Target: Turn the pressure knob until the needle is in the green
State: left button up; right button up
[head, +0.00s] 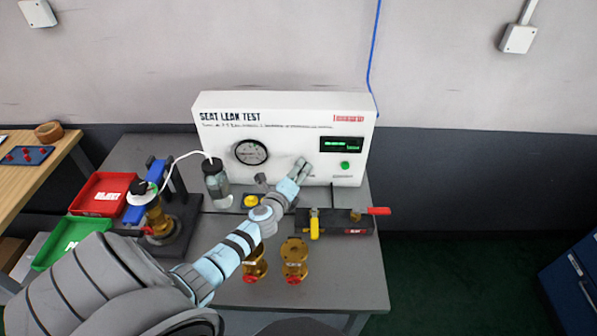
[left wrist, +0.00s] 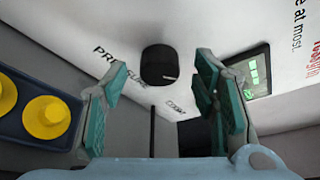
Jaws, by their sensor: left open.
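The white seat leak test panel (head: 290,112) stands on the grey bench. Its round dial gauge (head: 250,152) has a black rim; the needle and green zone are too small to read. My left gripper (head: 300,168) is in front of the panel, right of the gauge. In the left wrist view the black pressure knob (left wrist: 160,66) shows beyond and between the open fingers, with a pale mark on its face. The fingers appear clear of it on both sides. In the head view I cannot make out the knob behind the gripper. My right gripper is not in view.
A green-lit display (head: 342,144) and green button (head: 345,165) are right of the gripper. A bottle (head: 216,182) stands left. A fixture with a red handle (head: 379,211) is at right. Brass valves (head: 294,258) stand in front; yellow caps (left wrist: 47,116) lie in a blue tray.

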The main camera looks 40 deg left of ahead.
pick_arm(q)
jog(key=shift+x, duration=0.85)
